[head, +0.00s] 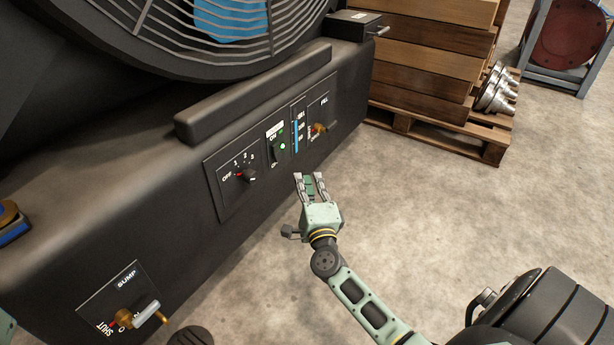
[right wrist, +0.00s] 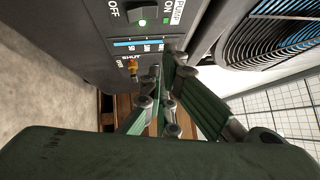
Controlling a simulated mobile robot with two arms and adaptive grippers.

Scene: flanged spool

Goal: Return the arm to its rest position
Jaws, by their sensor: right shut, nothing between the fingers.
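My right gripper (head: 311,183) is in the middle of the head view, in front of the dark machine's control panel and apart from it. Its fingers are shut with nothing between them, and they also show in the right wrist view (right wrist: 160,75). The right arm (head: 365,303) reaches in from the bottom right. My left gripper is not in view.
The dark machine (head: 110,205) fills the left, with a rotary knob (head: 246,175), a lit green switch (head: 280,147), a FILL valve (head: 319,128) and a SUMP valve (head: 135,315). A pallet (head: 440,137) with boards and metal parts stands behind.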

